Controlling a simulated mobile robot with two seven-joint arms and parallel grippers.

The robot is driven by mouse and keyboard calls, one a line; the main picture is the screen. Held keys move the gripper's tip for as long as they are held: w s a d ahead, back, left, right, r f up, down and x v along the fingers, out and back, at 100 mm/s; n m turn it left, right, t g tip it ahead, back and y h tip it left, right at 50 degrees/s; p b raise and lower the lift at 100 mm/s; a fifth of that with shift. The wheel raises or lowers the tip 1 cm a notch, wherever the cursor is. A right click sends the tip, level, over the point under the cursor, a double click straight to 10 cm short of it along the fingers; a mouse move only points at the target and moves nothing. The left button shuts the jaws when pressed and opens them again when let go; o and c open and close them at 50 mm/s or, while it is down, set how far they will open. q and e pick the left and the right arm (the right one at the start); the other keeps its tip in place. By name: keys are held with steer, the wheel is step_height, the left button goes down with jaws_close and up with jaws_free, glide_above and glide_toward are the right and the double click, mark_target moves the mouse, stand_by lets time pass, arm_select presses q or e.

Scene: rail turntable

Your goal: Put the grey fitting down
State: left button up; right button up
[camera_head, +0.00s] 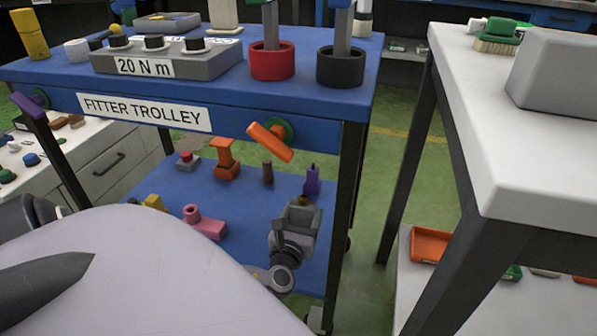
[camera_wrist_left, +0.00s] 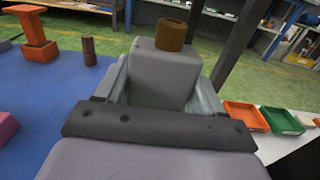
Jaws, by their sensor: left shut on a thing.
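My left gripper (camera_head: 300,212) is over the right part of the fitter trolley's blue lower shelf (camera_head: 248,205). It is shut on the grey fitting (camera_wrist_left: 160,77), a grey block with a brown round top (camera_wrist_left: 172,36). In the left wrist view, the fitting sits between the two fingers, its lower part hidden by my gripper body. In the head view, only a little of it shows between the fingers, with the brown top above. I cannot tell whether its underside touches the shelf. My right gripper is not in view.
On the lower shelf stand an orange fitting (camera_head: 226,160), a brown peg (camera_head: 268,172), a purple fitting (camera_head: 312,181) and a pink fitting (camera_head: 206,224). An orange lever (camera_head: 270,142) hangs below the trolley's top. A dark trolley leg (camera_head: 346,200) is right of my gripper.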

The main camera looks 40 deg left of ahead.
arm_select(q)
step_height(320, 180, down, 6)
steer(key=b, duration=0.2)
steer(key=shift+f+b, duration=0.1)
steer(key=shift+b, duration=0.2)
steer(key=shift+f, duration=0.45)
step_height(320, 180, down, 4)
steer(key=b, duration=0.2)
steer(key=shift+r+b, duration=0.25)
steer(key=shift+b, duration=0.05)
steer(key=shift+f, duration=0.3)
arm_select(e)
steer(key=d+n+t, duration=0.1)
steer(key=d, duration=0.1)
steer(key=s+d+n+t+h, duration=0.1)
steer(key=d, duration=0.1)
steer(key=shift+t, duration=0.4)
arm_select(q)
steer(key=o, duration=1.3)
steer(key=shift+f, duration=0.1)
steer(key=shift+c, duration=0.2)
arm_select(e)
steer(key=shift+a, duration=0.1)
